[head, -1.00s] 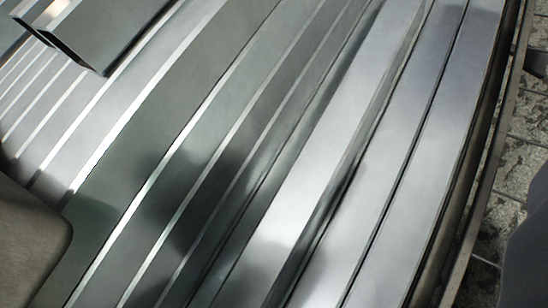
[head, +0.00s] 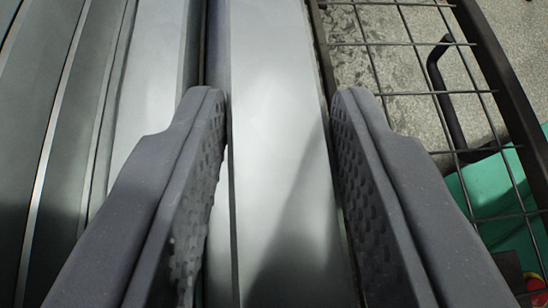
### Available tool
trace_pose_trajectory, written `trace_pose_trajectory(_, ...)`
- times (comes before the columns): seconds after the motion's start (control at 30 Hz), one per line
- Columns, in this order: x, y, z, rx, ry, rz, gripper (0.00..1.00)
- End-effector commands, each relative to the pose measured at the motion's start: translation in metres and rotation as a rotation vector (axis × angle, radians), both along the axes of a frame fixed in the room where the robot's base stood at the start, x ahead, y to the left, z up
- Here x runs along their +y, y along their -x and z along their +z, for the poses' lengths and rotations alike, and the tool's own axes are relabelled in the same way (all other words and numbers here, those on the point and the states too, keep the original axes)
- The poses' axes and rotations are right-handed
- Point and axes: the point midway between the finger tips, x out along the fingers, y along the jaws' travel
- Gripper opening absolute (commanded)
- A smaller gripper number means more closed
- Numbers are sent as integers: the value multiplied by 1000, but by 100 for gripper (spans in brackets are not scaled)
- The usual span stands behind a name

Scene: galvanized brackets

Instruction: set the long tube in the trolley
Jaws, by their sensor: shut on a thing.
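The long tube (head: 275,170) is a flat-faced, shiny galvanized length running up the middle of the head view. My gripper (head: 281,92) has one dark, dimpled finger on each side of it and is shut on it. The tube lies alongside similar metal lengths on its left; I cannot tell whether it is raised from them. Both its ends are out of view. A dark-framed wire mesh (head: 410,95) stands close to the right; it may be part of the trolley, but I cannot tell.
Several more metal lengths (head: 65,130) lie side by side to the left. A black curved handle (head: 447,95) and a green surface (head: 490,190) show at or through the mesh. A small red thing (head: 533,281) is at the lower right. Grey floor shows beyond.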

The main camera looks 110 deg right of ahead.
Motion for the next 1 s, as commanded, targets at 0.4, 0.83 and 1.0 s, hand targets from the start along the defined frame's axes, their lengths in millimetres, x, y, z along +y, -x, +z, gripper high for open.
trace_pose_trajectory(0.4,0,0,-6,-1,1,0,0)
trace_pose_trajectory(0.83,-1,1,-12,0,-1,-2,52)
trace_pose_trajectory(1.0,-1,1,-12,1,-2,-1,52)
